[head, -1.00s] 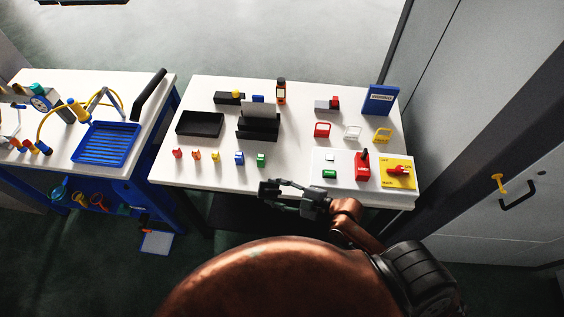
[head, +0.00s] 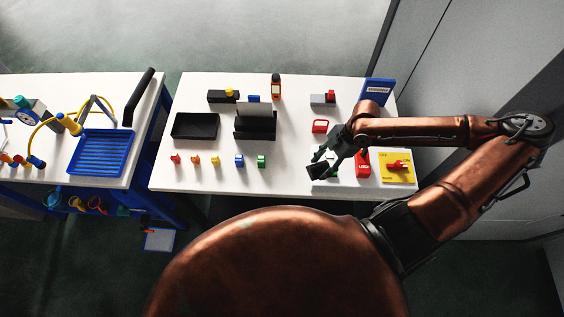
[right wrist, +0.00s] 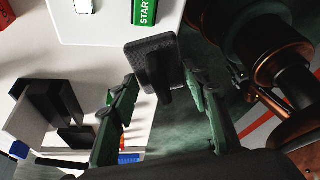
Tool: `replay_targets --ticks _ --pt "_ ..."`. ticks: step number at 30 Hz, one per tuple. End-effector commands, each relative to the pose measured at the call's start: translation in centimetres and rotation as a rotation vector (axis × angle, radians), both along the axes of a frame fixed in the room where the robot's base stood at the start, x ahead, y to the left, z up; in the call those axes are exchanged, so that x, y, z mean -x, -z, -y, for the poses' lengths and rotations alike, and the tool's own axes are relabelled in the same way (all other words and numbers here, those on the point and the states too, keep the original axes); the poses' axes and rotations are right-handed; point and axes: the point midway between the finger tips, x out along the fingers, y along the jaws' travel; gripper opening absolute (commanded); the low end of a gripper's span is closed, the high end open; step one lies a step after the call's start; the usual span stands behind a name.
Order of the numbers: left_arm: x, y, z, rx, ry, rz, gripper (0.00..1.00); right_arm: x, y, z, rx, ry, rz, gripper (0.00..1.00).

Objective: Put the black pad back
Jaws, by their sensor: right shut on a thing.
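My right gripper (head: 330,158) is shut on a small black pad (head: 318,171), held above the white table near the front of the control panel. In the right wrist view the pad (right wrist: 152,62) shows as a dark rounded plate with a raised back part, between the green-black fingers of the gripper (right wrist: 160,90). The black slotted holder (head: 256,128), with a grey plate standing in it, is to the left of the pad. It also shows at the left of the right wrist view (right wrist: 42,108). My left gripper is out of view.
A flat black tray (head: 195,126) lies left of the holder. Several small coloured blocks line the table's front. The red lock piece (head: 363,168) and yellow switch plate (head: 396,167) are right of my gripper. A blue rack (head: 101,151) stands on the left table.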

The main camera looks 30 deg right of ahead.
Motion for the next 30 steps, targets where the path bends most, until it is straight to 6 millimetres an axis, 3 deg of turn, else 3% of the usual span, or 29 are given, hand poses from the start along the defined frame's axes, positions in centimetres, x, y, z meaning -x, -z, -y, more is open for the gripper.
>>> replay_targets --ticks 5,12,17,24,30 --pt "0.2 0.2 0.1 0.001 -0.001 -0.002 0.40 -0.3 0.0 0.2 0.005 0.007 -0.009 0.23" --pt "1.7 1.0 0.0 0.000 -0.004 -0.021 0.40 -3.7 1.6 -2.2 -0.001 0.005 -0.006 0.23" --pt "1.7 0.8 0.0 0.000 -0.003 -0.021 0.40 -6.5 3.0 -4.1 0.000 0.006 -0.007 0.23" --pt "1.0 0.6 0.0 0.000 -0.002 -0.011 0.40 -9.7 7.0 -6.3 0.002 0.007 -0.011 0.23" --pt "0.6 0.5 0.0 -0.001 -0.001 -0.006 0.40 -10.8 8.8 -6.9 0.006 0.005 -0.010 0.23"
